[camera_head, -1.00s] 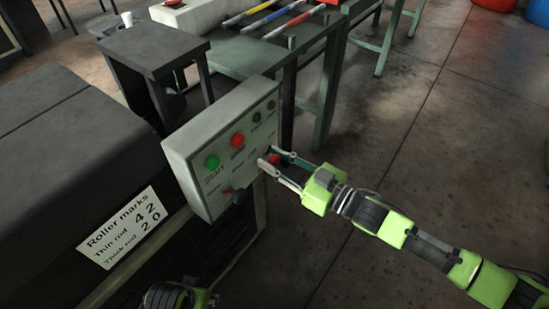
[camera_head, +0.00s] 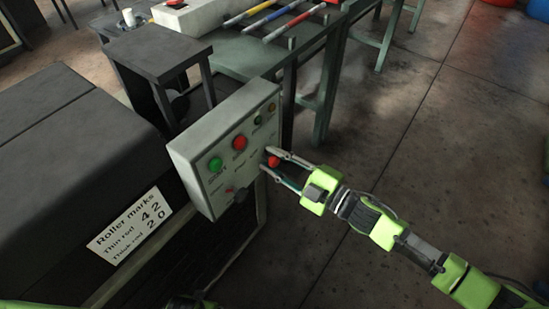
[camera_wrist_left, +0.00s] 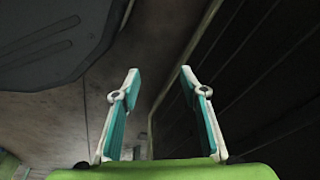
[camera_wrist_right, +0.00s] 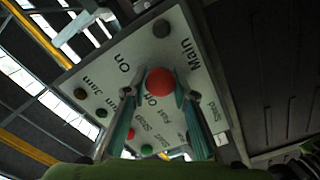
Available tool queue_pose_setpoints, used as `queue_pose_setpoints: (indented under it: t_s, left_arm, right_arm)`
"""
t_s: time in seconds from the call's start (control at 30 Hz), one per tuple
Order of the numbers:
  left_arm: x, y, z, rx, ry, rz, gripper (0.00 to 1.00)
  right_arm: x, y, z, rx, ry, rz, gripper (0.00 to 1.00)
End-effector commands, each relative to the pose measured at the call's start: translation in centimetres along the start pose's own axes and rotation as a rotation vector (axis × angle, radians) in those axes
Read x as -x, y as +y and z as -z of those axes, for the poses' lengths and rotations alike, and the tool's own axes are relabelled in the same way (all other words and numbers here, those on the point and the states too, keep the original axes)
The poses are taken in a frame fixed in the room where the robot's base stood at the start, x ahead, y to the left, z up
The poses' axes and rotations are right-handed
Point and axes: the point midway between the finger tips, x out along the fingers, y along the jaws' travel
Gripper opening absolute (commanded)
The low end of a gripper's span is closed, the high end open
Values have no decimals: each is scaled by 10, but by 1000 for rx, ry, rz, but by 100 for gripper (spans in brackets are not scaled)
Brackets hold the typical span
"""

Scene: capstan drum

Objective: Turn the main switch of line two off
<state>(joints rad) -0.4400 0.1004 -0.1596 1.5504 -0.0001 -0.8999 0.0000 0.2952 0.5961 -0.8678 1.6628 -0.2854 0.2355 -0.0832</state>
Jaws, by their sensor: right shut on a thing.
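The grey control panel (camera_head: 218,155) stands at the end of the dark machine. Its main switch has a red knob (camera_head: 273,161) at the panel's right edge. My right gripper (camera_head: 271,159) is shut on that knob, one finger on each side. In the right wrist view the red knob (camera_wrist_right: 160,82) sits between the fingertips, with "Main", "On" and a partly hidden "Off" lettered around it. The switch's exact angle is hard to tell. My left gripper (camera_wrist_left: 158,78) is open and empty in the left wrist view, low near a dark surface. No line number is readable on the panel.
The panel also carries a green button (camera_head: 215,164), a red button (camera_head: 239,143), small lamps and a dark knob low down. A "Roller marks" sign (camera_head: 128,226) is on the machine. A green table (camera_head: 240,52) with coloured rods stands behind. Floor at right is clear.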

Motion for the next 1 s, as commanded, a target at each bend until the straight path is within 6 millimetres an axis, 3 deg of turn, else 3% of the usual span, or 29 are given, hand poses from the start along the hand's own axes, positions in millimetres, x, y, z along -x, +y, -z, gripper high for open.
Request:
queue_pose_setpoints:
  t_s: [0.5,0.73,1.0]
  left_arm:
    - [1,0,2,0,-1,1,40]
    - [7,0,9,1,11,0,40]
    - [9,0,4,2,-3,-1,40]
  right_arm:
    - [0,-3,0,439,2,0,4]
    - [0,-3,0,555,2,0,4]
    - [0,-4,0,612,3,1,4]
